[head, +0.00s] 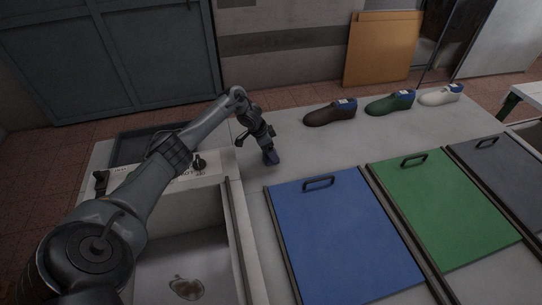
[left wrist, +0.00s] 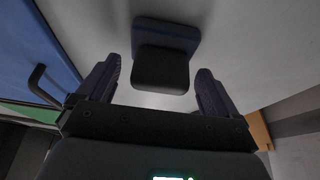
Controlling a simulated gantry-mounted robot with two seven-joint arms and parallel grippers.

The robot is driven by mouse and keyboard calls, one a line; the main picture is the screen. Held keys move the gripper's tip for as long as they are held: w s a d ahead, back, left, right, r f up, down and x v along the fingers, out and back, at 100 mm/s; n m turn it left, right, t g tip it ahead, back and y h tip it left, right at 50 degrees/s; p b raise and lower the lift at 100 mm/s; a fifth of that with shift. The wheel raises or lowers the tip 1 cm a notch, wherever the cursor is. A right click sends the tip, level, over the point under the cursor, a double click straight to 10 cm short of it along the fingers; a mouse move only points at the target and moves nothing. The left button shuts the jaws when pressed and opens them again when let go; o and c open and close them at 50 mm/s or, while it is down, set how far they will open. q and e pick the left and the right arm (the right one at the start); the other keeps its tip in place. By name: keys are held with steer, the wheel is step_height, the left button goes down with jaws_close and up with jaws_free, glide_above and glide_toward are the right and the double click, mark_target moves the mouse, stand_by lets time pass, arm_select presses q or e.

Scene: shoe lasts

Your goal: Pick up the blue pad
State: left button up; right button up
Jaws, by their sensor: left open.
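A small pad with a dark blue base and a black block on top (left wrist: 162,68) lies on the pale table in the left wrist view. My left gripper (left wrist: 160,92) is open, with one finger on each side of the black block and gaps between. In the head view, my left gripper (head: 269,148) points down at the table, left of the shoe lasts. A dark bluish shape shows at its tip; I cannot tell there whether it is finger or pad. My right gripper is not in view.
A blue panel (head: 340,245), a green panel (head: 440,195) and a grey panel (head: 505,165), each with a handle, lie at the right. Brown (head: 330,114), green (head: 390,104) and white (head: 440,96) shoe lasts stand behind. An open bin (head: 237,225) stands left of the blue panel.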

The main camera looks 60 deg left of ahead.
arm_select(q)
steer(key=shift+c, duration=0.2)
steer(key=c, duration=1)
steer(key=shift+r, duration=0.1)
steer(key=shift+c, duration=0.2)
steer(key=shift+r+p, duration=0.3)
steer(key=shift+r, duration=0.55)
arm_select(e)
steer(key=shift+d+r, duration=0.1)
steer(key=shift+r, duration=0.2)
arm_select(q)
step_height(320, 180, up, 2)
steer(key=shift+r+p, duration=0.2)
steer(key=shift+p, duration=0.15)
arm_select(e)
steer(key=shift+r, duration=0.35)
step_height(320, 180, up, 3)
steer(key=p, duration=0.3)
arm_select(q)
steer(key=s+d+r, duration=0.2)
steer(key=d+r, duration=0.4)
steer(key=d, duration=0.5)
steer(key=shift+d+r, duration=0.25)
steer(key=shift+r, duration=0.1)
